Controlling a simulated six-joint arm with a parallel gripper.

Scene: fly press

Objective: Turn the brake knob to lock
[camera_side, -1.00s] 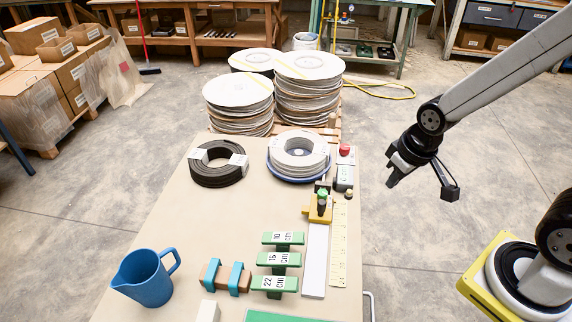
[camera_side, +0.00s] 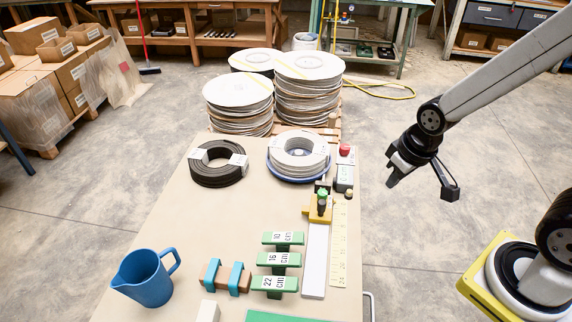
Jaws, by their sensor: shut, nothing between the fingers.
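My gripper (camera_side: 391,182) hangs in the air right of the table, over the floor. It is shut and empty, apart from everything on the table. No part is marked as the brake knob. Several knob-like parts stand near the table's right edge: a green-topped knob (camera_side: 322,196) on a yellow block (camera_side: 318,213), a red knob (camera_side: 345,149) by a small labelled grey box (camera_side: 344,178), and a small olive knob (camera_side: 349,194) beside the ruler. They are too small to tell how any is turned.
A white rail (camera_side: 315,262) and a yellow ruler (camera_side: 339,245) run along the table's right side. Green blocks (camera_side: 280,260) labelled in cm, a blue jug (camera_side: 146,279), a black coil (camera_side: 218,175) and a white coil (camera_side: 299,167) stand on the table (camera_side: 215,222). Large reels (camera_side: 309,100) stand behind.

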